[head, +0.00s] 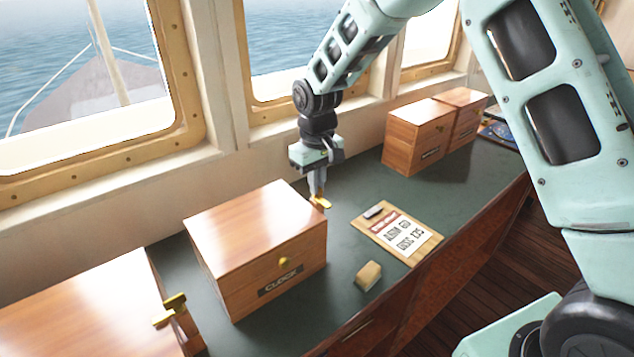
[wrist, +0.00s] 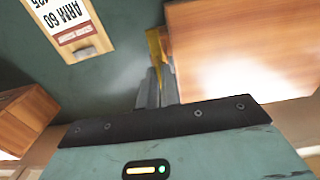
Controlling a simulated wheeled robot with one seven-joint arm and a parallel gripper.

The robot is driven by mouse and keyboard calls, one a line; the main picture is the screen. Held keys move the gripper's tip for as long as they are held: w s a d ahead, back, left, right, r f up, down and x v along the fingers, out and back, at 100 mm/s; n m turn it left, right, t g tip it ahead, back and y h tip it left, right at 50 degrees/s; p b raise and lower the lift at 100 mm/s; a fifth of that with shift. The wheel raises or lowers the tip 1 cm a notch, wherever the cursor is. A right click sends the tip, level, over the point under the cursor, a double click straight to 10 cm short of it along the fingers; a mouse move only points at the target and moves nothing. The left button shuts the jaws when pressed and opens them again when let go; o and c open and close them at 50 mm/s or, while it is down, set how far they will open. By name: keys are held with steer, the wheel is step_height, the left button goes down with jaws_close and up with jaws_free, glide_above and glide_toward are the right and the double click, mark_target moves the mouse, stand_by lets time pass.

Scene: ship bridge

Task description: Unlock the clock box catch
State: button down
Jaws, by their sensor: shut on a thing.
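The clock box (head: 235,227) is a wooden box with a dark label reading CLOCK (head: 281,281) and a round brass knob (head: 285,261) on its front. Its brass catch (head: 321,203) is at the box's right side, near the top. My gripper (head: 317,190) points down beside that side and is shut on the catch. In the wrist view the catch (wrist: 154,45) shows between the fingertips (wrist: 158,75), close along the box's (wrist: 230,50) edge. The fingers partly hide the catch, so its exact turn is hard to tell.
A clipboard (head: 424,246) and a small tan block (head: 368,276) lie on the green desktop (head: 345,240) to the right. Another box (head: 75,315) with a brass catch (head: 170,308) stands at left. Two boxes (head: 417,133) stand at back right. Windows line the wall behind.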

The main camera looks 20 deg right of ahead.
steer(key=shift+w, duration=0.1)
steer(key=c, duration=1.6)
jaws_free()
steer(key=shift+r, duration=0.1)
step_height(320, 180, up, 17)
steer(key=b, duration=0.4)
steer(key=shift+r, duration=0.15)
